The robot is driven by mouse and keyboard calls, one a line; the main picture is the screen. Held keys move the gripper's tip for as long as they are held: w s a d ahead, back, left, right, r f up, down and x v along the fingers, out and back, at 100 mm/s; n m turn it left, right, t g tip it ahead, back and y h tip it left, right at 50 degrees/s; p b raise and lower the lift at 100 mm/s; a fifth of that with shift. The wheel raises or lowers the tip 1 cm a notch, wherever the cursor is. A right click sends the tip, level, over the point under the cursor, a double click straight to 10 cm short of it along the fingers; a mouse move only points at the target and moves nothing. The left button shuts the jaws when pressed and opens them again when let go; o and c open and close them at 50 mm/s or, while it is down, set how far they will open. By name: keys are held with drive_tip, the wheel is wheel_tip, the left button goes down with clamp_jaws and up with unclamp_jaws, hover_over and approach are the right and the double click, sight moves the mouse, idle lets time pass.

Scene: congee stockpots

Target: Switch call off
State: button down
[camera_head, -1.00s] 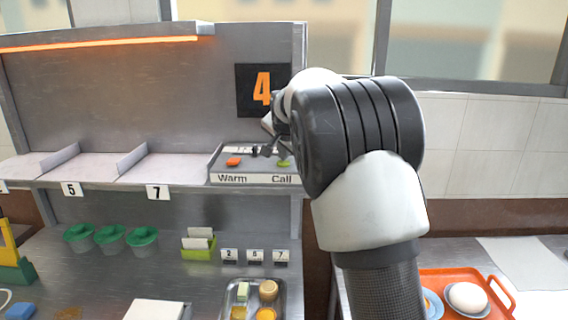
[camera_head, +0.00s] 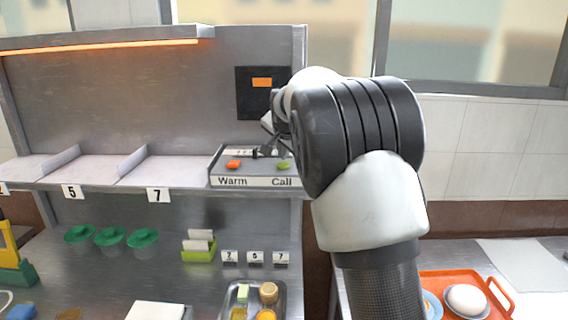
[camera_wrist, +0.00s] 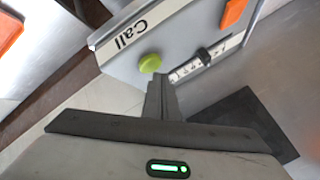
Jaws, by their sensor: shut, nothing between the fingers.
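The control box (camera_head: 222,167) at the right end of the shelf has an orange control (camera_head: 233,164) above "Warm" and a green control (camera_head: 284,166) above "Call". In the wrist view the green Call control (camera_wrist: 150,63) is a round button beside the fingertips. A white scale strip with a black knob (camera_wrist: 205,56) lies behind it. My gripper (camera_wrist: 160,88) is shut and empty, its tips close to the green button and the strip's near end; I cannot tell whether they touch. The dark display (camera_head: 262,92) above shows an orange bar.
Shelf dividers (camera_head: 140,160) and number tags stand left of the box. Below are green-lidded cups (camera_head: 143,238), a green card holder (camera_head: 198,248) and a metal tray (camera_head: 240,288). An orange tray (camera_head: 500,296) sits at lower right. The metal back panel rises behind the box.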

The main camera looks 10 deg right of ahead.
sight(283, 165)
wheel_tip(283, 165, up, 6)
drive_tip(key=p, duration=0.3)
drive_tip(key=shift+f+p, duration=0.2)
drive_tip(key=shift+p, duration=0.15)
